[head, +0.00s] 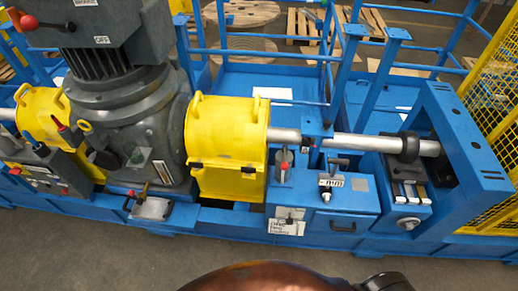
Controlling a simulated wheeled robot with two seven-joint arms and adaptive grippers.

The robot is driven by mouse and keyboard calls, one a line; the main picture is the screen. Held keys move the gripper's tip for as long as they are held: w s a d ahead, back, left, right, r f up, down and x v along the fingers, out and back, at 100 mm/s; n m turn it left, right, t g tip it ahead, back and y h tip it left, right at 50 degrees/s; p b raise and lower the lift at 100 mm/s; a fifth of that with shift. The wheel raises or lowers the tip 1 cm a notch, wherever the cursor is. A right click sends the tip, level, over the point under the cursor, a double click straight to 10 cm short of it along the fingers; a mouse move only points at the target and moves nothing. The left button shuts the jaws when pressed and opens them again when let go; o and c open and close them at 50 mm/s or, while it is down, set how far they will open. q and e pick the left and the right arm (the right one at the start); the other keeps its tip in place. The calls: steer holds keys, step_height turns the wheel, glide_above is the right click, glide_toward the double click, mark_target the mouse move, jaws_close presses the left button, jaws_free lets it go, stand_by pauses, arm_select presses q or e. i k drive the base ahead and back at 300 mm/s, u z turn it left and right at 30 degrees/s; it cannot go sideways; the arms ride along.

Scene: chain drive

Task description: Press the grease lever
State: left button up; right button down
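No part is clearly marked as the grease lever, and I cannot tell which lever it is. A small fitting with a brass-coloured stem and dark handle (138,198) sits on a grey block at the front edge. A red-tipped lever (28,22) is at the upper left by the motor. Neither of my grippers is in view.
A grey motor and gearbox (130,120) stands left of the yellow guard (227,135). A steel shaft (350,142) runs right to a black collar (408,147) and blue frame. Blue railings and yellow mesh (490,90) stand behind. Grey floor (120,250) in front is clear.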

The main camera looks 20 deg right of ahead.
mark_target(284, 166)
steer(key=z, duration=0.05)
steer(key=i, duration=0.85)
steer(key=z, duration=0.4)
